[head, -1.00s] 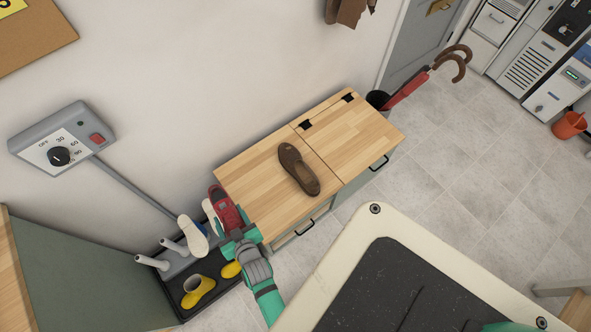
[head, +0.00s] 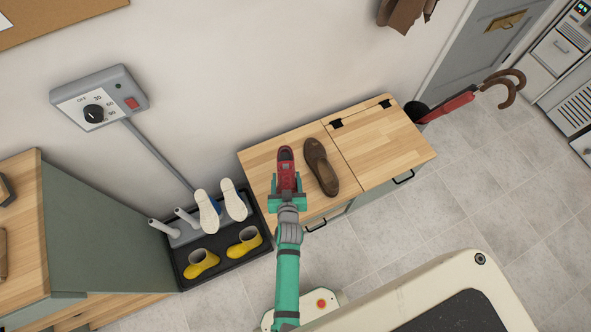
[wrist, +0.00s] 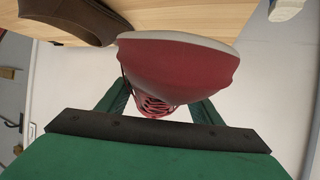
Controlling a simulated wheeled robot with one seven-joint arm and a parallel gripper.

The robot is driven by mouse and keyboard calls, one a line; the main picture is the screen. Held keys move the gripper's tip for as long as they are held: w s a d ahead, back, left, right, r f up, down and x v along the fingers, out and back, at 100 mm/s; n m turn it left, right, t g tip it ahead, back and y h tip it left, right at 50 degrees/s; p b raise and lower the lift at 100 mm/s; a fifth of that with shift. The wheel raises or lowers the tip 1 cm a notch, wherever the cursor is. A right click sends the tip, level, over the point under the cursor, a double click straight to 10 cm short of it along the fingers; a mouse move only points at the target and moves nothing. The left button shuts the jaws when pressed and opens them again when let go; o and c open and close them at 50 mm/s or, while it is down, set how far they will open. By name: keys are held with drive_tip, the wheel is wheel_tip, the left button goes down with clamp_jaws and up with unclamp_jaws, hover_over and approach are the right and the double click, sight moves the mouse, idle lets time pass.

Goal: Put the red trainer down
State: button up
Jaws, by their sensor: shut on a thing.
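The red trainer (head: 286,172) is held in my gripper (head: 288,192), which is shut on it. In the head view it is over the left part of the wooden cabinet top (head: 262,160), just left of a brown shoe (head: 320,167). In the wrist view the red trainer (wrist: 180,70) fills the middle between my green fingers, its pale sole edge towards the wood. I cannot tell whether the sole touches the wood. The brown shoe (wrist: 70,20) also shows at the upper left there.
Left of the cabinet, a dark tray (head: 236,262) holds yellow boots (head: 201,264) and a rack with white-soled shoes (head: 207,211) on pegs. A red umbrella (head: 449,106) stands at the cabinet's right. The cabinet top's right part (head: 385,145) is bare.

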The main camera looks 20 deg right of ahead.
sight(289, 172)
drive_tip(key=w, duration=0.1)
drive_tip(key=w+d+f, duration=0.1)
drive_tip(key=w+d, duration=0.1)
drive_tip(key=shift+w+d+f, duration=0.1)
drive_tip(key=shift+d+f, duration=0.1)
drive_tip(key=shift+f, duration=0.1)
drive_tip(key=w+d+f, duration=0.1)
drive_tip(key=f, duration=0.1)
drive_tip(key=w+d+f, duration=0.1)
drive_tip(key=f, duration=0.1)
drive_tip(key=w+d+f, duration=0.1)
drive_tip(key=w+f, duration=0.1)
drive_tip(key=shift+f, duration=1.6)
drive_tip(key=o, duration=1.2)
drive_tip(key=v, duration=1.2)
drive_tip(key=shift+s, duration=0.1)
